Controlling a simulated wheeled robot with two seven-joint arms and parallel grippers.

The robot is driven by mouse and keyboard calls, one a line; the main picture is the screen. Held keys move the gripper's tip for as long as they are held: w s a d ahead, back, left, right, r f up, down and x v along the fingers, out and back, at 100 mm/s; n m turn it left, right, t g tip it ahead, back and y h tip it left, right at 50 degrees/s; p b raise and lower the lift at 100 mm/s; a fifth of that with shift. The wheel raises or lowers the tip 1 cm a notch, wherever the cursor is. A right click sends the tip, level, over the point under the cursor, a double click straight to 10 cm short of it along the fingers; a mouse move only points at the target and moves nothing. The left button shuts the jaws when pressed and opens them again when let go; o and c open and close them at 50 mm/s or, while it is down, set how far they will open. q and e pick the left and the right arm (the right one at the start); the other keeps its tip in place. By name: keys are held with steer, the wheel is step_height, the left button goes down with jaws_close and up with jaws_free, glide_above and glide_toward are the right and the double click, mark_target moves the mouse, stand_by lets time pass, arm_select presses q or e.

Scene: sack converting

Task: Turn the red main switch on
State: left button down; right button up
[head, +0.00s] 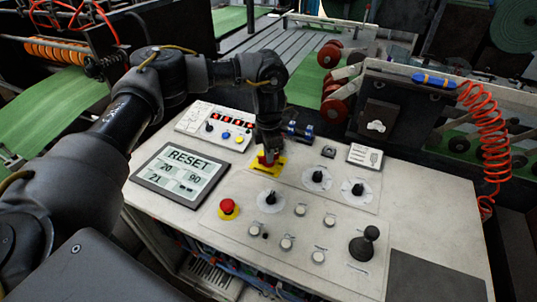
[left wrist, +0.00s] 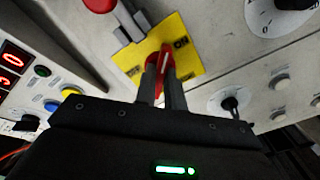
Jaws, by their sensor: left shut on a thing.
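The red main switch (left wrist: 165,57) sits on a yellow plate (left wrist: 184,61) on the light control panel. In the left wrist view my left gripper (left wrist: 163,72) is shut on the red switch handle, one finger on each side. In the head view the left gripper (head: 268,156) comes down from above onto the yellow plate (head: 278,165) and hides most of the red switch. My right gripper is in neither view.
A red mushroom button (head: 228,206) on a yellow ring, a display reading RESET (head: 182,172), a black joystick (head: 364,243) and several dials and buttons surround the switch on the panel (head: 425,205). A coiled red hose (head: 490,135) hangs at the right.

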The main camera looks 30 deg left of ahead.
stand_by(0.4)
arm_select(q)
steer(key=c, duration=1.5)
jaws_free()
steer(key=shift+r, duration=0.15)
step_height(320, 180, up, 11)
steer(key=shift+f+b, duration=0.2)
steer(key=shift+b, duration=0.45)
